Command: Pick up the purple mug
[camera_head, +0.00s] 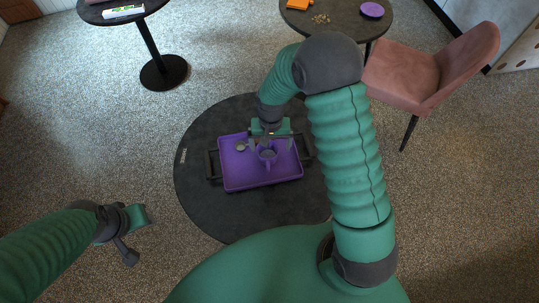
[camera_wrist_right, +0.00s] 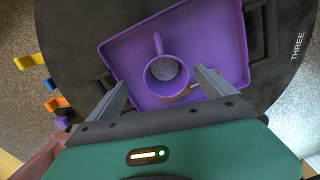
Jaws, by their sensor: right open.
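The purple mug (camera_head: 267,157) stands in the purple tray (camera_head: 240,180) on the round dark table. In the right wrist view the mug (camera_wrist_right: 150,78) is seen from above, its handle pointing to the tray's far side and something grey inside. My right gripper (camera_head: 271,143) is open over the tray. In the wrist view its two fingers (camera_wrist_right: 160,80) lie left and right of the mug, with gaps on both sides; whether the tips are down at the mug's height I cannot tell. My left gripper (camera_head: 132,232) is far off at the lower left, away from the tray; its jaws are unclear.
A small grey round thing (camera_head: 241,146) lies in the tray left of the mug. The tray has dark side handles. The round dark table (camera_head: 215,215) is otherwise clear. Two small tables and a pink chair (camera_head: 425,75) stand farther back.

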